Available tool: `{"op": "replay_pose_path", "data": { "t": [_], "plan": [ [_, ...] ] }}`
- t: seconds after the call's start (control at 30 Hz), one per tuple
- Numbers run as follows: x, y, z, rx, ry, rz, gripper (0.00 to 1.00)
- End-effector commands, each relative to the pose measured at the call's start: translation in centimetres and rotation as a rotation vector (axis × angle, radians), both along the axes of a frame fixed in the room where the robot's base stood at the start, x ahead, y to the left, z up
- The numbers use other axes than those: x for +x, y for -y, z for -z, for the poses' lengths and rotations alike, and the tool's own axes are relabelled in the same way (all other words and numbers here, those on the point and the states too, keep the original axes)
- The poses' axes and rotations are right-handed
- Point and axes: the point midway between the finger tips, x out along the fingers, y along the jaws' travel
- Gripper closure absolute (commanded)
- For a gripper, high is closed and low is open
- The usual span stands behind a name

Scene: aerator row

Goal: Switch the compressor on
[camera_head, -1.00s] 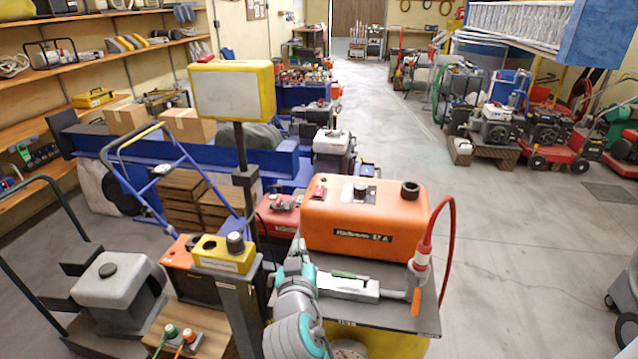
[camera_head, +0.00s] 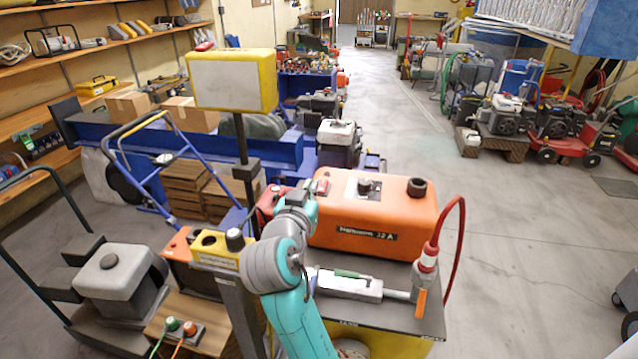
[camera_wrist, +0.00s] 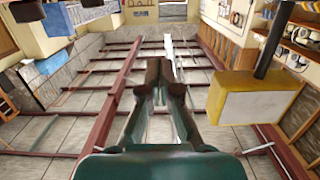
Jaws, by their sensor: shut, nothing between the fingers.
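An orange box-shaped machine (camera_head: 370,215) stands on a dark-topped bench in the head view. A red rocker switch (camera_head: 322,186) and a black knob (camera_head: 366,186) on a pale plate sit on its top. I cannot tell for sure that this is the compressor, or read the switch position. My gripper (camera_wrist: 159,72) is shut and empty in the wrist view, its dark fingertips together. In the head view my arm rises just left of the orange machine, and my fingers cannot be made out there.
A yellow-framed blank sign (camera_head: 232,80) on a post stands left of my arm. A yellow control box (camera_head: 213,246) with a black knob is below it. A red hose (camera_head: 459,235) loops to an orange-levered valve (camera_head: 420,301).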

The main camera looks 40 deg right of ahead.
Motion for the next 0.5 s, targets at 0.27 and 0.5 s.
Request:
{"op": "replay_pose_path", "data": {
  "t": [0.27, 0.5],
  "plan": [
    [2.0, 2.7, 0.3, 0.000, 0.000, 0.004, 1.00],
    [4.7, 6.3, 0.8, 0.000, 0.000, 0.003, 1.00]
  ]
}}
